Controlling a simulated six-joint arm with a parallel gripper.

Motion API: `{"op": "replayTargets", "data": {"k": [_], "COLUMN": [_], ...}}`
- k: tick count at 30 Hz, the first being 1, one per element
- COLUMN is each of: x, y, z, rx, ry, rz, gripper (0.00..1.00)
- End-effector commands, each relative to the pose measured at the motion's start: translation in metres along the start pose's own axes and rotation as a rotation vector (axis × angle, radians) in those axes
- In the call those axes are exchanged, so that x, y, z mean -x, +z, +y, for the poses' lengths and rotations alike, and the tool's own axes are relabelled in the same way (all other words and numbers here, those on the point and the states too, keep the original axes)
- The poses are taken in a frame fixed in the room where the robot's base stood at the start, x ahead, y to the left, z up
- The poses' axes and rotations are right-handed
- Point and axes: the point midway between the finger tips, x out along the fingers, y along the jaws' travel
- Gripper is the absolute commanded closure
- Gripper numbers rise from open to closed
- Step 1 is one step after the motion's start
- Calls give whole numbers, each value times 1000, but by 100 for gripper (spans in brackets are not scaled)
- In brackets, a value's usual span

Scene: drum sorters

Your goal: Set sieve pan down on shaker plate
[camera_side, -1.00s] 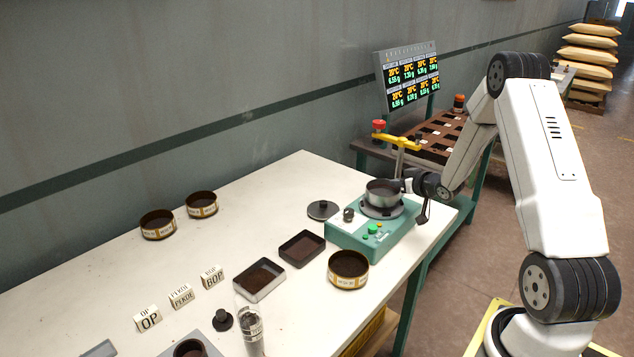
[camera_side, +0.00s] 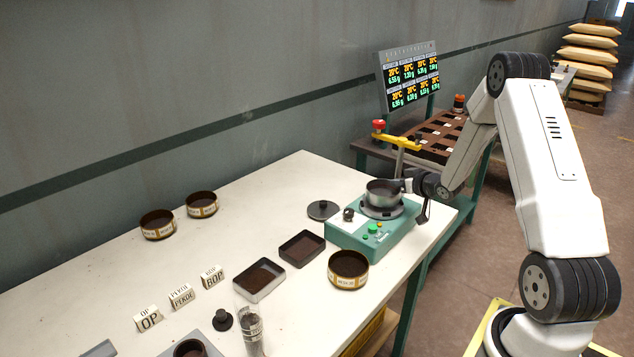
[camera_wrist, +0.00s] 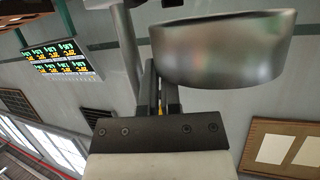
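The sieve pan (camera_side: 382,193) is a round grey metal pan, level and directly over the shaker plate (camera_side: 381,211), a dark disc on top of the green shaker. I cannot tell whether the pan touches the plate or hangs just above it. My gripper (camera_side: 404,186) reaches in from the right and is shut on the pan's side. In the wrist view the pan (camera_wrist: 225,52) fills the upper right, and the fingers (camera_wrist: 163,88) are close together at its left edge. The exact grip point is partly hidden by the pan.
A dark round lid (camera_side: 323,210) lies left of the shaker. A yellow arm with a red knob (camera_side: 379,125) stands behind it. A labelled tin (camera_side: 348,268) and dark trays (camera_side: 301,248) are in front. The white table (camera_side: 110,262) has free room at left.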

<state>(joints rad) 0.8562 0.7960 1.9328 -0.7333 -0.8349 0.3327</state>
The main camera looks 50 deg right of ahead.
Motion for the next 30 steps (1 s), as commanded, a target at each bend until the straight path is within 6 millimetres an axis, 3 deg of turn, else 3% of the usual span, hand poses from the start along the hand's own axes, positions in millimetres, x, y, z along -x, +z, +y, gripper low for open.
{"op": "replayTargets", "data": {"k": [30], "x": [-3], "y": [6], "z": [0], "rx": [0], "ry": [-1], "rz": [1], "gripper": [100]}}
